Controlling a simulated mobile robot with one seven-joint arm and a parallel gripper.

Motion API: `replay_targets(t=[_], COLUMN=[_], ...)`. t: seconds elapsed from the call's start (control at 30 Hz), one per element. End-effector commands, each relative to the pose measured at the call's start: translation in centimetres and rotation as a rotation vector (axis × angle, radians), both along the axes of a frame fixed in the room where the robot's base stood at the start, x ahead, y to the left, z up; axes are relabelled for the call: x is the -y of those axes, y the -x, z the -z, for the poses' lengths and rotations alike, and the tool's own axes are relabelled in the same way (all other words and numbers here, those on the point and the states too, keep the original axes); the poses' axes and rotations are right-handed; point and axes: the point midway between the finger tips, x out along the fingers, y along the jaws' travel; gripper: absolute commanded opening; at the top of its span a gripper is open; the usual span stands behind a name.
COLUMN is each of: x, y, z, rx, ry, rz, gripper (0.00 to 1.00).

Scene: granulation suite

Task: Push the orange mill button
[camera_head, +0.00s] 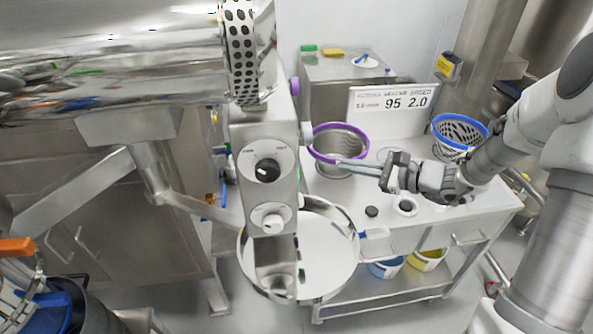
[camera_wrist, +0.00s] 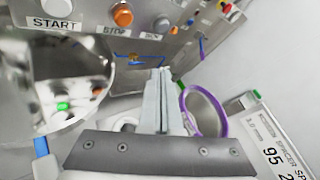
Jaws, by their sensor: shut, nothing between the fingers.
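In the wrist view, an orange button (camera_wrist: 122,15) sits on a steel panel, beside a pale button (camera_wrist: 57,8) labelled START and a grey button (camera_wrist: 161,25). In the head view, my gripper (camera_head: 341,163) points left across the purple-rimmed sieve. The orange buttons are not visible there.
A purple-rimmed sieve (camera_head: 317,154) stands on the steel cart (camera_head: 455,217), near my fingers. A blue-rimmed basket (camera_head: 460,120) and a sign (camera_head: 392,103) stand behind. The steel mill housing with a dial (camera_head: 267,171) is left of my gripper, above a round pan (camera_head: 325,255).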

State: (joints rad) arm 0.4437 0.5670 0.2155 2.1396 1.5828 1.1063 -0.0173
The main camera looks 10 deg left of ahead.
Motion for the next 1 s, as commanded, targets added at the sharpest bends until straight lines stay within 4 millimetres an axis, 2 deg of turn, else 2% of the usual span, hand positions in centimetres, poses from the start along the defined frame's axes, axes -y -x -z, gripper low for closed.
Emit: replay_targets(t=[0.5, 0.7, 1.0], x=[-6.5, -7.7, -7.9], y=[1.9, 2.3, 2.3], z=[0.2, 0.1, 0.0], rx=[0.001, 0.0, 0.0], ry=[0.001, 0.001, 0.001], rz=[-0.002, -0.002, -0.002], gripper=[0.0, 0.0, 0.0])
